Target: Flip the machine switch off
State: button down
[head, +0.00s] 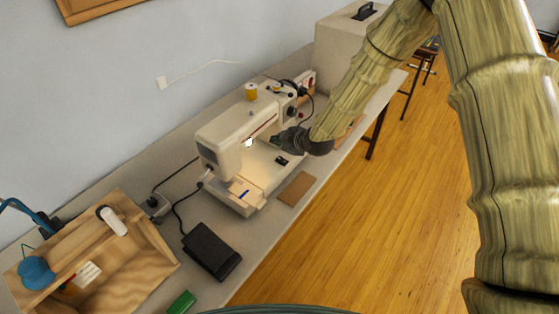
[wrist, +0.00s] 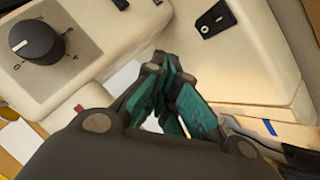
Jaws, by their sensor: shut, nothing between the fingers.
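The cream sewing machine (head: 222,140) stands on the long table, with a bright lamp glow (head: 249,142) under its head. A small black rocker switch (head: 282,160) is on the machine's base; it also shows at the top of the wrist view (wrist: 215,20), on a dark plate with a white mark. Which way the rocker is tipped is too small to tell. My gripper (head: 276,141) is shut and empty. It is close to the machine between its arm and base. In the wrist view its teal-padded fingertips (wrist: 162,62) are below and left of the switch, apart from it in the picture.
A black dial (wrist: 36,40) is on the machine at left in the wrist view. A black foot pedal (head: 211,250), a wooden box (head: 150,248) and a brown pad (head: 297,188) lie around the machine. A cream case (head: 335,55) stands behind. Cords run along the table.

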aim_at(278, 160)
jog(key=shift+w+a+f+b, duration=0.1)
jog(key=shift+f+b, duration=0.5)
jog(key=shift+f, duration=0.55)
jog(key=shift+w+a+f+b, duration=0.1)
jog(key=shift+f+b, duration=0.45)
jog(key=shift+f, duration=0.55)
jog(key=shift+f+b, duration=0.4)
jog(key=shift+a+f, duration=0.1)
jog(key=shift+f, duration=0.2)
jog(key=shift+r, duration=0.15)
dwell(0.6)
jog(key=shift+r, duration=0.65)
jog(key=shift+s+d+r+p, duration=0.15)
jog(key=shift+r+p, duration=0.5)
jog(key=shift+r, duration=0.6)
jog(key=shift+s+d+r+p, duration=0.15)
jog(key=shift+r+p, duration=0.5)
jog(key=shift+r, duration=0.55)
